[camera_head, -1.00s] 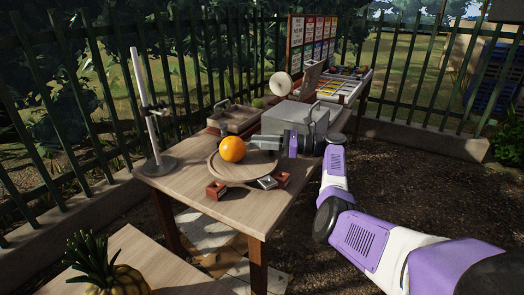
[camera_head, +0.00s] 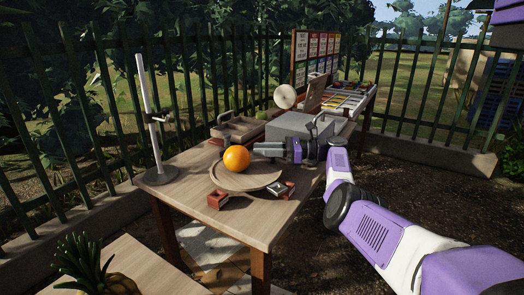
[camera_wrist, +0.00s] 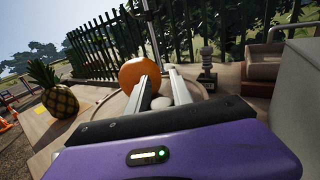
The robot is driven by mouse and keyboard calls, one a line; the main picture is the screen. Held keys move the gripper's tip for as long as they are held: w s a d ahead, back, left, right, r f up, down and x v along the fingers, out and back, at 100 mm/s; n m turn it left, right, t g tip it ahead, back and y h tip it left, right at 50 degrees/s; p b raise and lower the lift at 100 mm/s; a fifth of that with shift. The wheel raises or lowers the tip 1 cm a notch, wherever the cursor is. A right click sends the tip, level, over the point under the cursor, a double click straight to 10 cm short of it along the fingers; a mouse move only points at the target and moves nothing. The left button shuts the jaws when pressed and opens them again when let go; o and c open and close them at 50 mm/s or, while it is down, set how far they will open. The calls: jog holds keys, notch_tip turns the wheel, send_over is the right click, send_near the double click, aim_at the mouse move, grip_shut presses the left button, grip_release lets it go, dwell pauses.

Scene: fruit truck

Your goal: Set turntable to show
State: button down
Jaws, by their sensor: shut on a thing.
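The round wooden turntable (camera_head: 262,183) lies on the near part of the wooden table, with an orange (camera_head: 236,158) on its far left part. My gripper (camera_head: 256,149) reaches in from the right, low over the turntable's far side, its fingertips beside the orange.
A red block (camera_head: 217,201) and a dark block (camera_head: 281,189) stand at the turntable's near edge. A grey box (camera_head: 298,127), a wooden tray (camera_head: 238,131) and a pole stand (camera_head: 157,175) are on the table. A pineapple (camera_wrist: 52,95) stands left.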

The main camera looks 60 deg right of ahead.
jog(key=c, duration=1.1)
grip_release()
jog(key=shift+s+d+f+h, duration=0.3)
jog(key=shift+s+d+f, duration=0.1)
jog(key=shift+d, duration=0.1)
jog(key=shift+c, duration=0.2)
jog(key=shift+w+a+r, duration=0.15)
jog(key=shift+r, duration=0.45)
notch_tip(320, 180, up, 19)
jog(key=p, duration=0.4)
